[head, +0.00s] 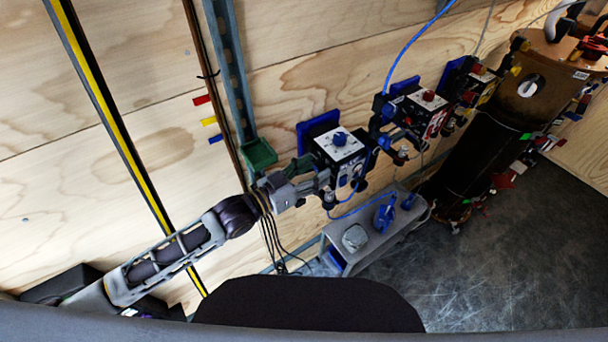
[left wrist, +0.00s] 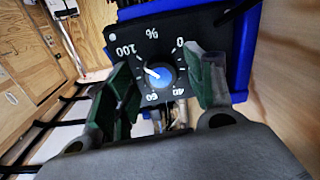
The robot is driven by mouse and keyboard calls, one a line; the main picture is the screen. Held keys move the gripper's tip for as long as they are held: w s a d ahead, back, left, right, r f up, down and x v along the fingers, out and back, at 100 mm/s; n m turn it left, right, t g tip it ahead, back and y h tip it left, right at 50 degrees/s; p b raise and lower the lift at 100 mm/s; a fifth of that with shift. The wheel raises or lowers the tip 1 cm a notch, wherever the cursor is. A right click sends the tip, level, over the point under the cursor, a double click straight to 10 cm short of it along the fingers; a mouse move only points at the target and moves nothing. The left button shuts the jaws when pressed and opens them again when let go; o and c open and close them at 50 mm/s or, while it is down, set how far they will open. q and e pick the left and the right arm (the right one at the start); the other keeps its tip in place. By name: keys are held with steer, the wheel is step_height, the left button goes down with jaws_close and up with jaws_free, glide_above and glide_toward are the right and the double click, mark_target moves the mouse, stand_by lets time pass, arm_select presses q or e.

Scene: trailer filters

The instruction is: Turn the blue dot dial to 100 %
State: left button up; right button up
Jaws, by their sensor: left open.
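The blue dot dial (head: 340,138) is on the white-faced box (head: 331,149) on the wooden wall in the head view. In the left wrist view the dial (left wrist: 160,75) has a blue centre and sits on a black plate marked in percent. 0 is at upper right, 100 at upper left, 40 and 60 below. Its white pointer mark aims up and left, on the 100 side; the exact value is unclear. My left gripper (head: 311,178) is open beside the box. In the left wrist view its green-padded fingers (left wrist: 164,90) stand on either side of the dial, apart from it.
A similar box with a red dial (head: 429,96) is to the right. A brown cylindrical tank (head: 480,135) stands beyond it. Blue and black cables hang near my gripper. Open floor (head: 510,270) lies at lower right.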

arm_select(q)
steer(key=v, duration=1.2)
stand_by(0.9)
stand_by(0.6)
steer(key=shift+s+f, duration=0.1)
